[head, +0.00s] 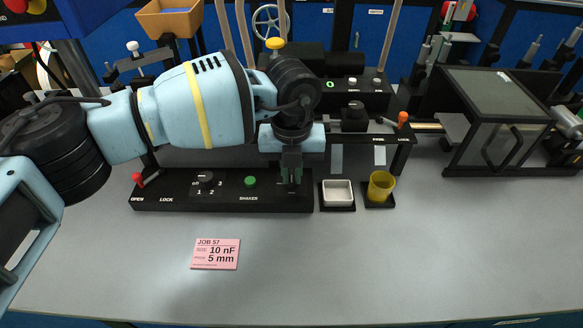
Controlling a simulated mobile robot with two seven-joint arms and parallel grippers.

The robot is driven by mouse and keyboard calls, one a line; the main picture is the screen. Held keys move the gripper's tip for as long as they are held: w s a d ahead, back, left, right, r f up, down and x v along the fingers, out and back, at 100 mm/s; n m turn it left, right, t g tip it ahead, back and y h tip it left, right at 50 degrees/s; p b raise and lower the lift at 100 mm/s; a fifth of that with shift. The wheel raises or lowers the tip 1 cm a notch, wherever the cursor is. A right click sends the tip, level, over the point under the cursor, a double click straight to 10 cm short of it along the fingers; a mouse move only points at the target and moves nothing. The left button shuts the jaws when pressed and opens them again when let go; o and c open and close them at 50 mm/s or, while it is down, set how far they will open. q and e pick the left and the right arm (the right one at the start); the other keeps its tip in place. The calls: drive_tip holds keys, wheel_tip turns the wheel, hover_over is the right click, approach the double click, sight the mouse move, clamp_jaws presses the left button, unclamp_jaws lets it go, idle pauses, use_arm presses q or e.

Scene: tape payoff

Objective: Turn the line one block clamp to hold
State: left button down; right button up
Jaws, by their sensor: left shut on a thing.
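My left gripper (291,178) points straight down at the right end of a black control panel (230,203). It is shut on a small control there, which the fingers mostly hide. A lever with an orange tip (403,118) stands upright at the right end of the dark beam behind. Two small labels (390,139) sit below it, too small to read surely; this may be the block clamp. My gripper is left of this lever and apart from it. My right gripper is not in view.
The panel has a red lever (138,179) by OPEN and LOCK, a numbered knob (206,178) and a green button (250,181). A white dish (338,193) and yellow cup (381,187) stand to its right. A pink job card (215,254) lies in front.

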sight(292, 177)
use_arm(q)
drive_tip(key=shift+w+r, duration=0.1)
drive_tip(key=shift+r, duration=0.05)
drive_tip(key=c, duration=1.5)
unclamp_jaws()
wheel_tip(292, 177, up, 8)
drive_tip(key=shift+f, duration=0.15)
